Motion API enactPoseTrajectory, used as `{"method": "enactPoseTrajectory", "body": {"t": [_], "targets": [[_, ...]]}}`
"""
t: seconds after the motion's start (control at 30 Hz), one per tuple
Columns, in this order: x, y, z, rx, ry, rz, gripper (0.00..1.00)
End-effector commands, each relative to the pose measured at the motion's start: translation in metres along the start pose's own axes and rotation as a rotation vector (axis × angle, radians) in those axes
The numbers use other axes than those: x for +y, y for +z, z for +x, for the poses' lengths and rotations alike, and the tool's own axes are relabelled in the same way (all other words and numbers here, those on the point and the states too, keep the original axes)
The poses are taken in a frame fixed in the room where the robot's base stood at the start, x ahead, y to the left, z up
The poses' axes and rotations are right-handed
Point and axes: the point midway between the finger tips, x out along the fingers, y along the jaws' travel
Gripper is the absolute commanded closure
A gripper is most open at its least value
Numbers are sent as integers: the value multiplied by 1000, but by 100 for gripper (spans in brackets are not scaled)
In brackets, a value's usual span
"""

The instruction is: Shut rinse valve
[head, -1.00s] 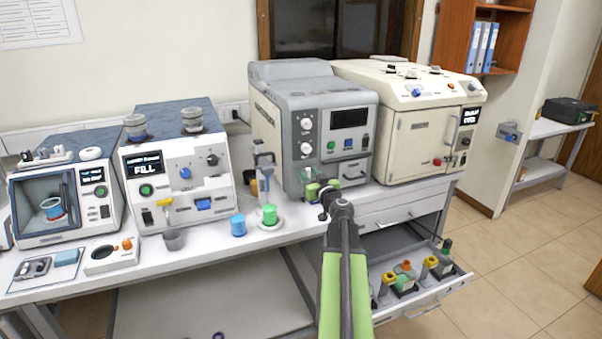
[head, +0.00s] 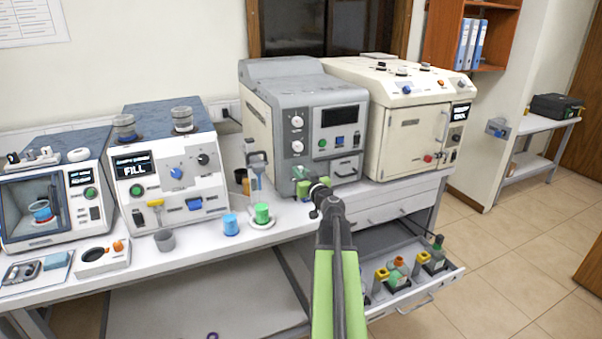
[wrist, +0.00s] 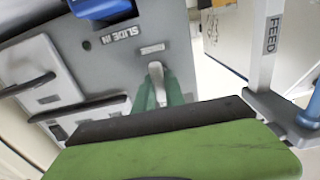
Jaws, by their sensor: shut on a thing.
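The rinse valve appears to be a small pale lever (wrist: 156,82) on the grey front panel of a machine in the wrist view; the small label beside it is unreadable. My gripper (wrist: 157,90) has its green fingers closed around this lever. In the head view, my gripper (head: 305,188) is at the lower left front of the grey machine (head: 305,85), and my fingers and wrist hide the lever.
A stand with a FEED label (wrist: 270,40) is close beside my gripper in the wrist view. An open drawer (head: 440,285) holding several bottles juts out at right.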

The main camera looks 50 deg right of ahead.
Motion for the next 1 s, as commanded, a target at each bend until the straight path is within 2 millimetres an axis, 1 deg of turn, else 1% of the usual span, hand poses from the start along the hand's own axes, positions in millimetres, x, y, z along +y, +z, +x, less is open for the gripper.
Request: {"method": "enactPoseTrajectory", "body": {"t": [0.27,1.0], "targets": [[2,1,-2,-1,4,142,100],[5,3,-2,0,4,833,100]]}}
